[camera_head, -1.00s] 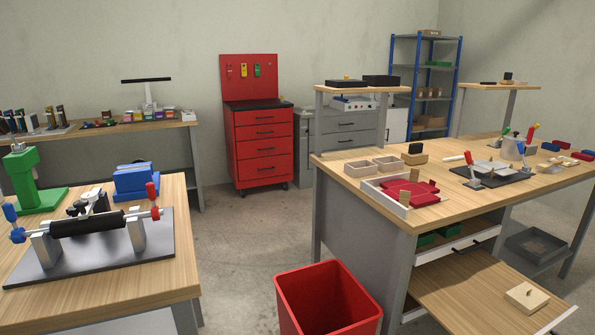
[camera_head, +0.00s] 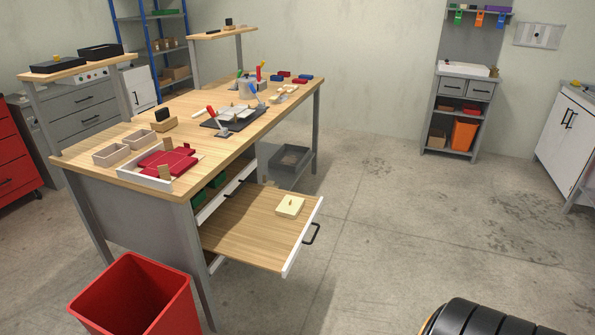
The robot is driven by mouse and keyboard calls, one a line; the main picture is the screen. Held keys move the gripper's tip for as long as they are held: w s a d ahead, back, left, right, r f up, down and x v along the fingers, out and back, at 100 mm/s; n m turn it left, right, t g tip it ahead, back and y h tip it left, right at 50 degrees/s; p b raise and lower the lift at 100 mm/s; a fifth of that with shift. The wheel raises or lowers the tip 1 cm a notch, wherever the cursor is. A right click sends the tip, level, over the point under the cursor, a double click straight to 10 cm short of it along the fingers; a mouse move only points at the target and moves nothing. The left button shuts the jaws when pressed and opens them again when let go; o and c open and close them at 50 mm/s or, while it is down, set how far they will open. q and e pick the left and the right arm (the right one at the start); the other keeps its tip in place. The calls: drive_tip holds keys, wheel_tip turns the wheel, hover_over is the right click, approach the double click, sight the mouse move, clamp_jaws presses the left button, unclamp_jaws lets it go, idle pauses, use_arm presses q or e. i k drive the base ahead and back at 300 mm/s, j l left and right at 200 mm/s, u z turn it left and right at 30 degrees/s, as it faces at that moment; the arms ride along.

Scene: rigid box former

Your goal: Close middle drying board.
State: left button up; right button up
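A wooden pull-out board (camera_head: 245,232) with a white front edge and a dark handle (camera_head: 311,234) stands pulled out from under the workbench. A small pale block with a knob (camera_head: 290,206) lies on it. A second white front with a dark handle (camera_head: 226,197) sits above it, close to the bench. Another pale front shows partly below the board. Neither of my grippers shows. A rounded black part with a yellow edge at the bottom right may be mine.
A red bin (camera_head: 137,297) stands at the bench's front left corner. The workbench top (camera_head: 190,139) carries trays and tools. A grey crate (camera_head: 289,160) sits low behind the board. The floor (camera_head: 400,220) right of the board is clear.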

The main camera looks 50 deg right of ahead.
sight(245, 228)
drive_tip(key=z, duration=1.5)
